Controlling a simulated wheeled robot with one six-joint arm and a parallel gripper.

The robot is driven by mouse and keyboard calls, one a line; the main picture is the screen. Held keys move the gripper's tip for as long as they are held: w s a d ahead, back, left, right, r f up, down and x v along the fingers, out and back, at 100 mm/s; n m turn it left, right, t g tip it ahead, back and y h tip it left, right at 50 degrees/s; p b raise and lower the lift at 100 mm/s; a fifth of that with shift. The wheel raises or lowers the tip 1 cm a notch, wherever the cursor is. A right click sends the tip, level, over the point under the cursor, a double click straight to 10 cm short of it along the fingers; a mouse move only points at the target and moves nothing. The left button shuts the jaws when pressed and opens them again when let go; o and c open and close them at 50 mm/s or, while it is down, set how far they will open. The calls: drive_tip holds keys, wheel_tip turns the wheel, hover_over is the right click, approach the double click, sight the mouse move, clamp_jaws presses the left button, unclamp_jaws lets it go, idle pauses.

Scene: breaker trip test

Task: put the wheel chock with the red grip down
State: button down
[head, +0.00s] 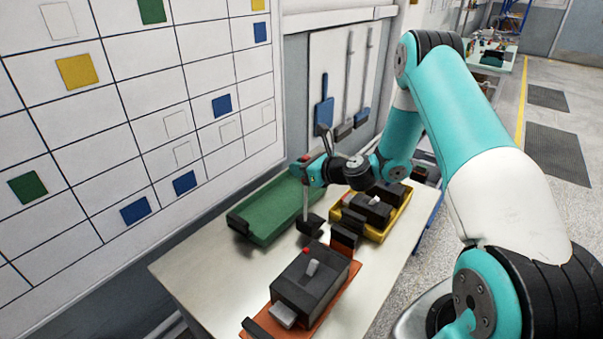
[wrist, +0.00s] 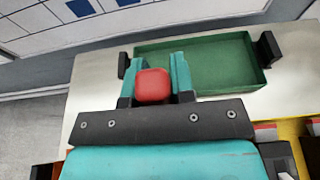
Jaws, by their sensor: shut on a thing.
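My gripper (head: 309,170) is shut on the red grip (wrist: 153,86) of the wheel chock, which sits between the teal fingers in the wrist view. In the head view, a thin rod runs down from the grip to the dark chock body (head: 311,224). The rod looks close to upright. The chock body is low at the right side of the green tray (head: 262,236); I cannot tell whether it touches the table. In the wrist view, the chock body is hidden and the empty green tray (wrist: 215,92) lies beyond the fingers.
Bare tabletop shows at the front left. A wall board (head: 130,105) with coloured squares stands behind at left.

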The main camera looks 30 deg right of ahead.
drive_tip(key=shift+f, duration=1.2)
drive_tip(key=c, duration=1)
unclamp_jaws()
drive_tip(key=shift+o, duration=0.2)
drive_tip(key=shift+r, duration=0.1)
